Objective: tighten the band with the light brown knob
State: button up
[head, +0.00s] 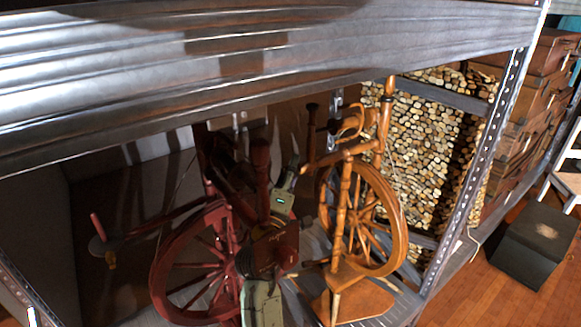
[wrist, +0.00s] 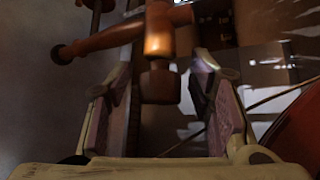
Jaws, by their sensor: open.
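The light brown spinning wheel (head: 398,225) stands upright on the shelf, right of centre in the head view. Its light brown knob (head: 306,170) is at the left end of its upper part. In the wrist view the turned knob (wrist: 160,86) hangs between the two pads of my gripper (wrist: 160,105), with visible space on both sides. My gripper (head: 294,168) is open and close to the knob in the head view, beside the wheel's left side. The band is too dark and thin to make out for sure.
A dark red spinning wheel (head: 164,262) stands close on the left. A metal shelf edge (head: 250,70) runs above, and a perforated post (head: 478,165) stands at right. Stacked logs (head: 425,145) are behind. A dark box (head: 535,245) sits on the wooden floor.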

jog(key=shift+w, duration=0.1)
jog(key=shift+c, duration=0.4)
grip_shut()
jog(key=shift+f+b, duration=0.1)
jog(key=shift+b, duration=0.25)
